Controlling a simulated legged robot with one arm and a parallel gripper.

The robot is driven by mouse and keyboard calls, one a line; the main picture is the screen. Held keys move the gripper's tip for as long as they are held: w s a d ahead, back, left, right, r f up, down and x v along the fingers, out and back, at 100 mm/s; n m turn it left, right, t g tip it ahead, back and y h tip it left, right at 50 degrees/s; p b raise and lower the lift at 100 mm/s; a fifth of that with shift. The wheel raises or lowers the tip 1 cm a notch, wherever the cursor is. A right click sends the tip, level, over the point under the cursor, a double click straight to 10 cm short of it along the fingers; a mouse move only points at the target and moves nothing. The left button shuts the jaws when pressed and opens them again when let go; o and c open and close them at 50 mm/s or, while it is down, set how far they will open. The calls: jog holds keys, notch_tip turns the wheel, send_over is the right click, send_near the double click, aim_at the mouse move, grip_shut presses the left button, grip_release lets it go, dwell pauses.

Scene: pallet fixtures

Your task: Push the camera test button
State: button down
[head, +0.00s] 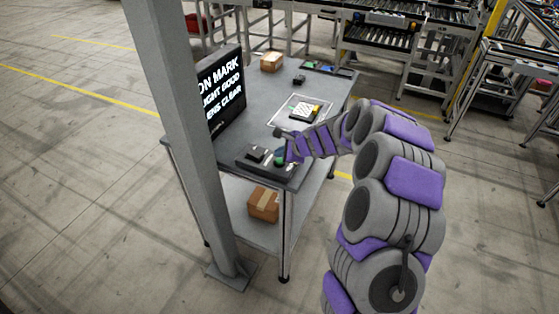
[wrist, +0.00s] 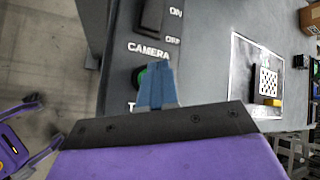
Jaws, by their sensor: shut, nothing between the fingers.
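A dark control box (head: 245,163) sits at the near end of the grey table. It carries a green button (head: 280,156), which also shows in the wrist view (wrist: 139,76) next to the printed word CAMERA and a second label that is mostly covered. A black switch (wrist: 152,16) marked ON and OFF is farther up the panel. My gripper (head: 287,150) is at the green button. In the wrist view its blue-grey fingertips (wrist: 158,68) are together, empty, and cover part of the button. I cannot tell whether they touch it.
A black monitor (head: 226,92) with white text stands at the table's left, partly behind a grey post (head: 183,120). A checkered item with yellow (head: 304,111) lies in a white-outlined area. Cardboard boxes sit on the tabletop (head: 271,62) and lower shelf (head: 263,205).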

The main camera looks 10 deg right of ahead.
aim_at(281, 162)
jog(key=shift+f, duration=0.15)
jog(key=shift+f, duration=0.2)
jog(key=shift+s+f+b, duration=0.1)
jog(key=shift+f+b, duration=0.2)
jog(key=shift+f, duration=0.2)
dwell(0.9)
jog(key=shift+r, duration=0.1)
jog(key=shift+r+p, duration=0.85)
jog(key=shift+p, duration=0.1)
notch_tip(281, 162, up, 5)
jog(key=p, duration=0.4)
jog(key=shift+p, duration=0.35)
dwell(0.4)
